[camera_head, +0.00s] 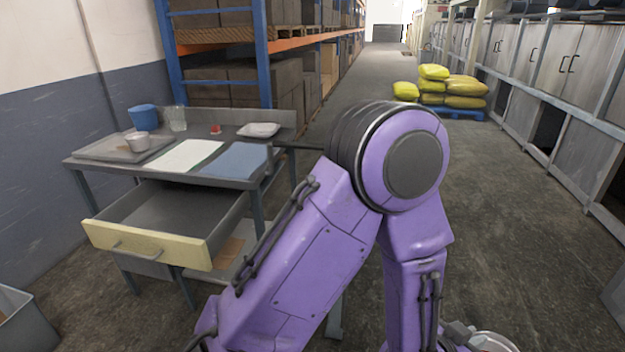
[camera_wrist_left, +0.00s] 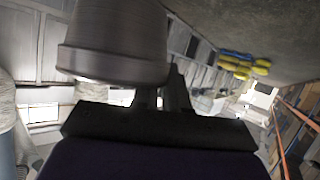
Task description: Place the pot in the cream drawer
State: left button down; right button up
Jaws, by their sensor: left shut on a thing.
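The cream drawer (camera_head: 150,245) is pulled out under the desk at left in the head view; its grey inside looks empty. My purple left arm crosses the middle of the head view and bends down to the lower right. My left gripper (camera_head: 457,334) is at the bottom edge, well right of the drawer. It is shut on the pot (camera_head: 493,342), a grey metal vessel partly cut off by the frame. In the left wrist view the pot (camera_wrist_left: 115,42) fills the upper left, at the dark fingers of the gripper (camera_wrist_left: 160,98). My right gripper is not in view.
A grey bin (camera_head: 25,325) stands at lower left. Open floor lies right of my arm.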

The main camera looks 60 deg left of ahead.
aim_at(201, 208)
jog(key=u, duration=0.05)
jog(key=i, duration=0.15)
jog(key=u, duration=1.3)
